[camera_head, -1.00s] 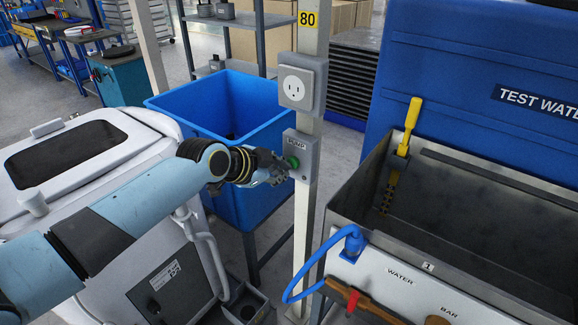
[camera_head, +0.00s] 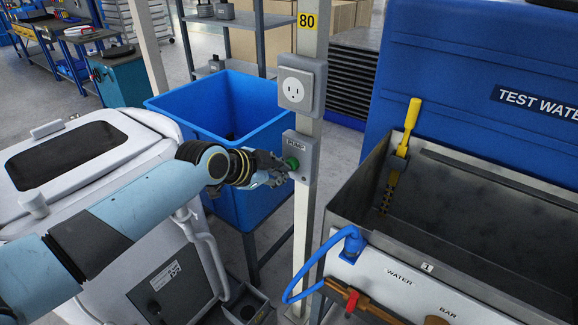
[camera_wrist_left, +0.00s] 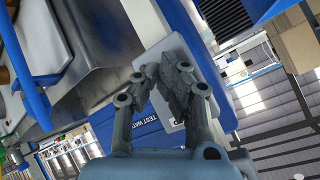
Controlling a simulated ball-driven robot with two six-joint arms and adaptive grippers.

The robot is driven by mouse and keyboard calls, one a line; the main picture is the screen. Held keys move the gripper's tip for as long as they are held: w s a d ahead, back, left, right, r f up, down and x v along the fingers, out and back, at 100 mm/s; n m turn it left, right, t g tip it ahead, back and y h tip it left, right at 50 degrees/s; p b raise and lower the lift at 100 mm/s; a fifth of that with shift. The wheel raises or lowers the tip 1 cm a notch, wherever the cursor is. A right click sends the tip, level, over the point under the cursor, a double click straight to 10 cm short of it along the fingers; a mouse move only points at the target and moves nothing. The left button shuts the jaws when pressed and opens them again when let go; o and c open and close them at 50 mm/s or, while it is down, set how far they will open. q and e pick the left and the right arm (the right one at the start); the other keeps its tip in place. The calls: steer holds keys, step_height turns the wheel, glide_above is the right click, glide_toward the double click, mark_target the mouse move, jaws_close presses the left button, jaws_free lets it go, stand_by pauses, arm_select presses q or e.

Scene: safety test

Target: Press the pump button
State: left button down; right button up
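The pump box (camera_head: 308,158) is a grey box marked PUMP on a pale post. Its round green button (camera_head: 291,163) shows on its front face. My left gripper (camera_head: 281,174) is just left of and slightly below the button, with a very small gap or light contact; I cannot tell which. In the left wrist view my left gripper (camera_wrist_left: 164,82) has its two dark fingers brought together at the tips, with nothing seen between them. A pale plate, apparently the pump box (camera_wrist_left: 154,54), lies behind the fingers there, and the button is hidden. My right gripper is not in view.
A blue bin (camera_head: 190,108) stands behind my left arm. A metal sink (camera_head: 470,200) with a yellow-handled brush (camera_head: 411,115) is at right. A blue hose (camera_head: 300,292) loops below.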

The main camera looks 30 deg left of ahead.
arm_select(q)
steer(key=s, duration=0.2)
steer(key=s+p, duration=0.1)
steer(key=s, duration=0.1)
steer(key=s+p, duration=0.1)
steer(key=s, duration=0.1)
steer(key=shift+a, duration=0.25)
steer(key=shift+w, duration=0.1)
